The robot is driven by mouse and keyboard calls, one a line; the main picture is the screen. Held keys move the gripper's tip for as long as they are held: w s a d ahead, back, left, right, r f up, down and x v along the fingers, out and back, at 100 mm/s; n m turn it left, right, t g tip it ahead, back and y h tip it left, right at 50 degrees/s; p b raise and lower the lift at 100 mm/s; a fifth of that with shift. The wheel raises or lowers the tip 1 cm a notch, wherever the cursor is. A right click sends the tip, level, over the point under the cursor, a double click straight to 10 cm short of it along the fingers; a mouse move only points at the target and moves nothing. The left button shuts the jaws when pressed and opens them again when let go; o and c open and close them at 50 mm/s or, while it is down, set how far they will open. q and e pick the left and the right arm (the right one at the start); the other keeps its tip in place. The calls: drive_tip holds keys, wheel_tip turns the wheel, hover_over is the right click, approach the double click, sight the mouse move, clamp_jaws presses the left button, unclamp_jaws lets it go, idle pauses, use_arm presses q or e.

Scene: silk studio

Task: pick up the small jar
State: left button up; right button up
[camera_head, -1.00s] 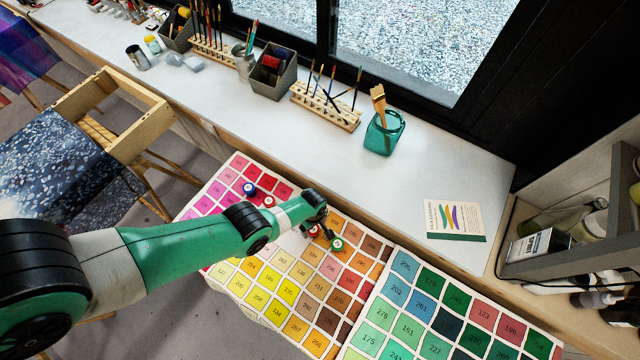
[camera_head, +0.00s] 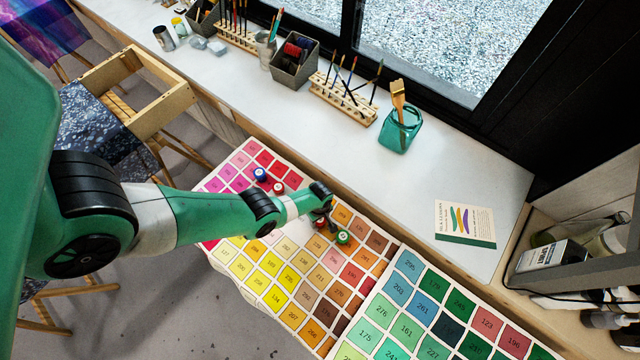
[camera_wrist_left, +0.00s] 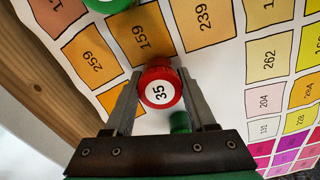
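Several small jars stand on the colour chart. In the head view this gripper (camera_head: 326,212) points down at the chart, beside a red jar (camera_head: 319,222). A green jar (camera_head: 343,237) stands just to the right. A blue jar (camera_head: 260,174) and another red jar (camera_head: 278,188) stand to the left. My right gripper is out of view.
The colour charts (camera_head: 283,250) lie flat; a green and blue chart (camera_head: 418,310) is at right. Behind them, a white sill (camera_head: 350,165) holds a teal brush jar (camera_head: 399,136), brush racks (camera_head: 343,100) and a booklet (camera_head: 465,222). A shelf (camera_head: 590,250) stands at right.

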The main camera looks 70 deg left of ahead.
use_arm(q)
clamp_jaws()
drive_tip(key=shift+r, duration=0.15)
